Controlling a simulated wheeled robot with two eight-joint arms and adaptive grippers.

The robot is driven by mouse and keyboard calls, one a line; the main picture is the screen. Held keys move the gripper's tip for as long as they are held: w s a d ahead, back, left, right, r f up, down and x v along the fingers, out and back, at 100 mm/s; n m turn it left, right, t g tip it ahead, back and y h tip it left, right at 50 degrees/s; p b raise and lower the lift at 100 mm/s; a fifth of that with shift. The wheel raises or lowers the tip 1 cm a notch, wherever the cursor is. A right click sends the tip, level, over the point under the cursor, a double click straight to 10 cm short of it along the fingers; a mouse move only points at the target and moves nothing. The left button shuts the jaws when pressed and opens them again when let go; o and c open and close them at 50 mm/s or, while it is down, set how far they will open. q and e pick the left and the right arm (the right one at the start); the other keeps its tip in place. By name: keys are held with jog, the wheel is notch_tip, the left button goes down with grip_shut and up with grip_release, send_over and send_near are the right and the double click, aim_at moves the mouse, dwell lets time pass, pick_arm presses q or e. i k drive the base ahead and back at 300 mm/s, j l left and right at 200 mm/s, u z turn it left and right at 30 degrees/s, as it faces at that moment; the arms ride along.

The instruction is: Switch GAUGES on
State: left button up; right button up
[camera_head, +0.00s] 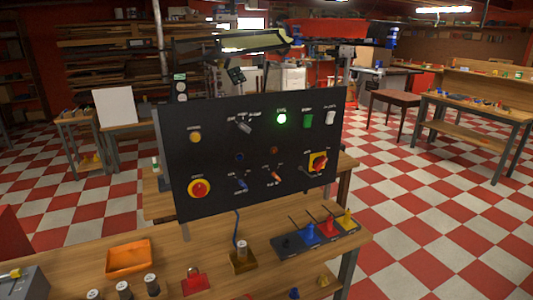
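A black control panel (225,155) stands upright on the wooden bench, slightly tilted in view. Its labels are too small to read, so I cannot tell which control is GAUGES. The top row has an amber button (195,137), a grey lever switch (243,127), a lit green lamp (282,118), a green switch (307,120) and a white switch (330,118). Below are a red knob on yellow (200,188), a blue-tipped toggle (241,184), a red-tipped toggle (276,178) and a red-yellow rotary switch (317,162). Neither gripper is in view.
On the bench (220,265) in front are an orange tray (128,256), several cylinders (151,284), a red padlock-like piece (194,281) and a dark rack (345,238) with coloured pieces. A blue cable (236,230) hangs below the panel. Open checkered floor (430,240) lies right.

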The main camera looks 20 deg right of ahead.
aim_at(330, 118)
jog(key=z, duration=1.3)
